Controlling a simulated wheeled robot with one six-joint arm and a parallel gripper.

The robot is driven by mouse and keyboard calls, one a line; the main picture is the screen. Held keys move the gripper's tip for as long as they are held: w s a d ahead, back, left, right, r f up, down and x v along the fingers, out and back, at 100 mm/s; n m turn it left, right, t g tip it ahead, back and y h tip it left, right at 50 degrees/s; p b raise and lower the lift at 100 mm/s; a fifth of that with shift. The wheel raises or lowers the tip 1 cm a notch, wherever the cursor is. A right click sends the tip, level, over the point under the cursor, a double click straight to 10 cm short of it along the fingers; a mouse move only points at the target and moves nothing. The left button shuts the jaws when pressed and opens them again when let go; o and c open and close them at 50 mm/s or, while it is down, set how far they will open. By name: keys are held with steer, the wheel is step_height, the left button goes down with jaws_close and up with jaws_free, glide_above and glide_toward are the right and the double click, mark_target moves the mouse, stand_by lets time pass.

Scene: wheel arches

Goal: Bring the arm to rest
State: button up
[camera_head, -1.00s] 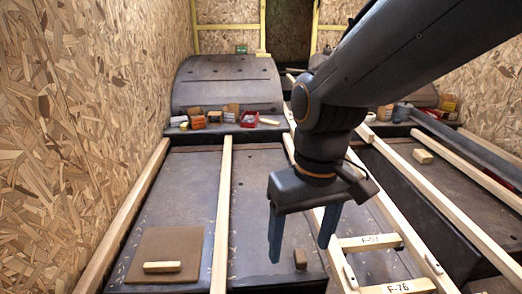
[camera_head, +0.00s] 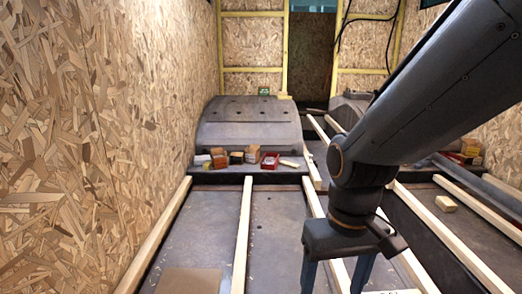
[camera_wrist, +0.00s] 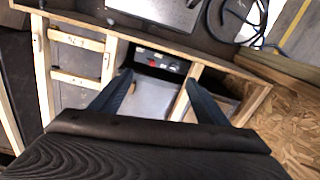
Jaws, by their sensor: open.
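My arm reaches in from the upper right of the head view. My gripper (camera_head: 336,284) hangs down at the lower right, over the wooden battens and dark floor panels. Its two blue fingers are apart with nothing between them, and their tips run off the bottom of the picture. In the wrist view my gripper (camera_wrist: 161,76) shows both fingers spread and empty, above a wooden frame (camera_wrist: 83,44).
A dark wheel arch (camera_head: 250,125) stands at the back, with small boxes and a red tray (camera_head: 270,161) on the ledge before it. A chipboard wall (camera_head: 80,130) rises on the left. A small wood block (camera_head: 446,204) lies at the right. Cables (camera_wrist: 240,15) show in the wrist view.

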steer(key=d+r+m+p, duration=0.1)
steer(key=d+r+p, duration=0.5)
steer(key=p, duration=0.4)
steer(key=shift+s+d+m+p, duration=0.2)
steer(key=shift+s+m+p, duration=0.1)
steer(key=shift+m, duration=0.1)
steer(key=shift+o, duration=0.5)
steer(key=w+f+n+b, duration=0.3)
steer(key=w+f+n, duration=0.3)
steer(key=f, duration=0.7)
steer(key=w+f+n+b, duration=0.3)
steer(key=w+f+n, duration=0.3)
steer(key=w+f, duration=0.5)
steer(key=w+f+n+b, duration=0.3)
steer(key=w+f+n, duration=0.2)
steer(key=f, duration=1)
steer(key=shift+w+a+f+n, duration=0.1)
steer(key=shift+w+n, duration=0.1)
steer(key=shift+w, duration=0.65)
steer(key=shift+w+a+f+n, duration=0.1)
steer(key=shift+w+n, duration=0.1)
steer(key=shift+w, duration=0.6)
steer(key=f, duration=0.8)
steer(key=shift+s+d, duration=0.1)
steer(key=shift+d, duration=0.15)
